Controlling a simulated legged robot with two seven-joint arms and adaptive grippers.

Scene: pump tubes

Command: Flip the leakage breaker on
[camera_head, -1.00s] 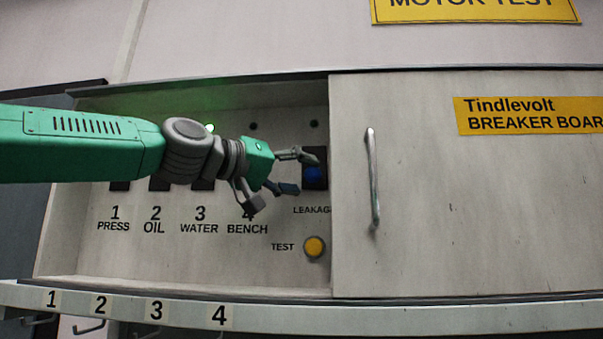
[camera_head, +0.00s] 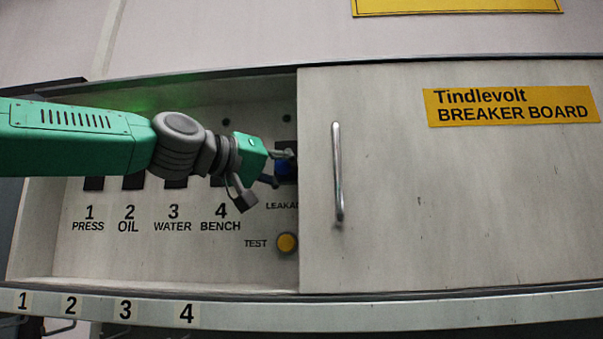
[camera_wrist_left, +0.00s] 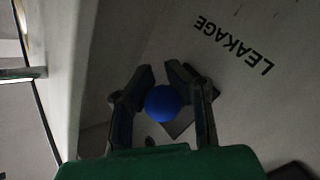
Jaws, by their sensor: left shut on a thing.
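The leakage breaker (camera_head: 288,147) is a dark switch with a blue round knob (camera_wrist_left: 161,104), above the LEAKAGE label, at the right end of the open part of the board. The cover's edge sits close to its right side in the head view. My left gripper (camera_head: 283,168) reaches in from the left. In the left wrist view its two fingers (camera_wrist_left: 161,85) are shut on the blue knob, one on each side. The fingers hide much of the breaker in the head view, so its on or off position cannot be told. My right gripper is not in view.
A grey sliding cover (camera_head: 450,200) with a metal handle (camera_head: 338,172) hides the board's right part. A yellow TEST button (camera_head: 287,242) sits below the breaker. My left arm partly covers the dark breakers 1 to 4. Numbered hooks hang below the ledge (camera_head: 400,308).

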